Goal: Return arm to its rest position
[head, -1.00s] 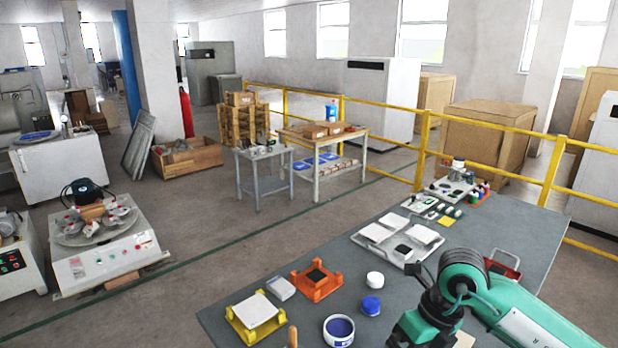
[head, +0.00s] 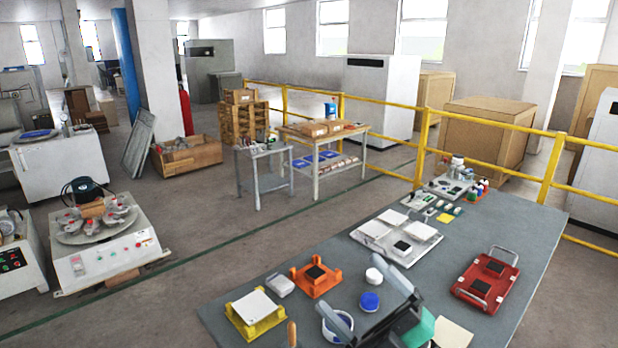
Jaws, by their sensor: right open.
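My right gripper (head: 360,290) is in the lower middle of the head view, above the near part of the grey table (head: 490,240). Its two dark grey fingers are spread apart and point away from me. I see nothing between them. The fingers partly hide a white tub with blue contents (head: 338,334). A small part of my green arm shows at the bottom edge. My left gripper is out of view.
A yellow holder with a white tile (head: 255,308), an orange holder with a dark tile (head: 316,275), a blue-lidded jar (head: 370,302) and a white jar (head: 374,276) stand nearby. A red tray (head: 487,279) lies right, a white tile tray (head: 371,245) behind.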

